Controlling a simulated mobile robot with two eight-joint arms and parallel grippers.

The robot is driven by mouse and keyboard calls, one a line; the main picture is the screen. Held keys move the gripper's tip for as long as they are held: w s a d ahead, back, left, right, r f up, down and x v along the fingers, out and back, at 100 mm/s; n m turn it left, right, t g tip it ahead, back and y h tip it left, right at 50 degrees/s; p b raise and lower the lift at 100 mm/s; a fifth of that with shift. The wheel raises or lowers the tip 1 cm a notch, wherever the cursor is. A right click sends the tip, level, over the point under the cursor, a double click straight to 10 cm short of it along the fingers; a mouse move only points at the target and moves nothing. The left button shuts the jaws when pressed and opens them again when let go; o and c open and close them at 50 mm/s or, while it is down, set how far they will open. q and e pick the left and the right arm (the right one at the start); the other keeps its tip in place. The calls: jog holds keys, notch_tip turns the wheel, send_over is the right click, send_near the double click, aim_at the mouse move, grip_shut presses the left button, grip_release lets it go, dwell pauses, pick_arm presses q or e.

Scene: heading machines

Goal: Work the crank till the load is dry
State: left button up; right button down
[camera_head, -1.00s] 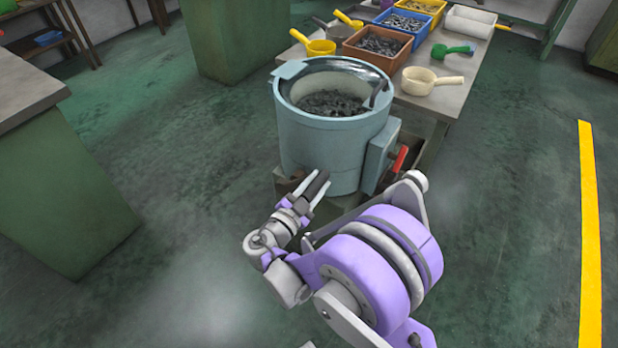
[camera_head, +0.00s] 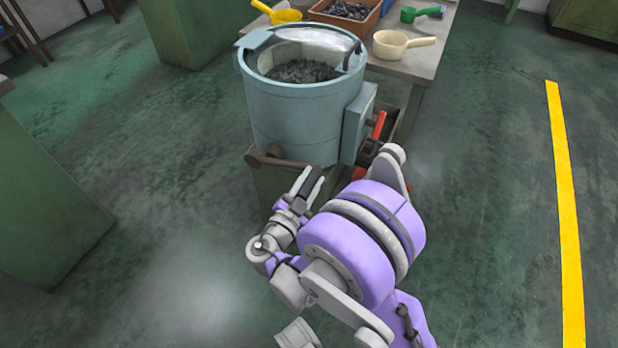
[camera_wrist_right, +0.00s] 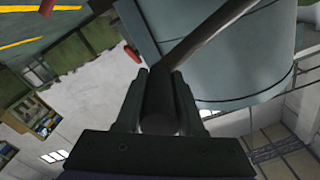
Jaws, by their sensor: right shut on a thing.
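A blue-grey drum (camera_head: 300,120) stands on a dark stand, with a load of dark small pieces (camera_head: 303,71) inside. I cannot tell whether the load is wet. A clear lid (camera_head: 318,41) shows at the drum's rim. The crank (camera_head: 277,156) shows as a brown bar at the drum's lower front. My right gripper (camera_head: 312,180) is just in front of the drum's base. In the right wrist view it is shut on a dark round crank handle (camera_wrist_right: 160,105), from which a rod runs to the upper right. My left gripper is out of view.
A red lever (camera_head: 379,125) sits on a box at the drum's right side. The table behind holds a brown bin (camera_head: 345,17) of dark parts, a cream scoop (camera_head: 392,44), a yellow scoop (camera_head: 284,15) and a green scoop (camera_head: 418,13). Floor to the right is clear.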

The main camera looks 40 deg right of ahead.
dwell(0.3)
jog(key=c, duration=0.5)
grip_release()
jog(key=shift+a, duration=0.15)
jog(key=p+v, duration=0.1)
jog(key=v, duration=0.9)
jog(key=shift+s+a, duration=0.2)
jog(key=shift+a+f, duration=0.1)
